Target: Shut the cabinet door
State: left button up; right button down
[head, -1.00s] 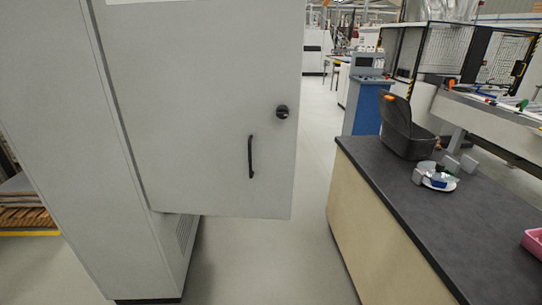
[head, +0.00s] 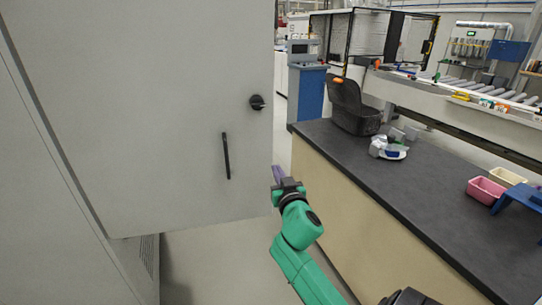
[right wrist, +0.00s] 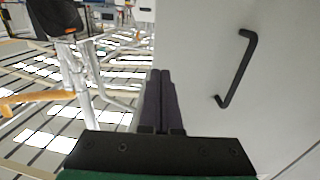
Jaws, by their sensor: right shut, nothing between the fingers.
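The grey cabinet door (head: 170,110) stands open, swung out from the cabinet body (head: 50,190) at the left of the head view. It carries a black bar handle (head: 226,156) and a round black knob (head: 257,102). My right gripper (head: 278,172) is shut and empty at the door's free edge, low and right of the handle. In the right wrist view the shut fingers (right wrist: 160,92) lie along the door's edge, with the door face (right wrist: 205,60) and handle (right wrist: 237,70) to the right. I cannot tell whether they touch the door. My left gripper is not in view.
A dark-topped counter (head: 400,190) stands close on the right. A blue cabinet (head: 307,92) stands behind. Floor (head: 215,262) shows below the door.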

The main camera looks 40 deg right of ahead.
aim_at(270, 153)
jog(key=p+x, duration=0.1)
jog(key=x, duration=0.7)
jog(key=shift+s, duration=0.1)
jog(key=shift+r, duration=0.1)
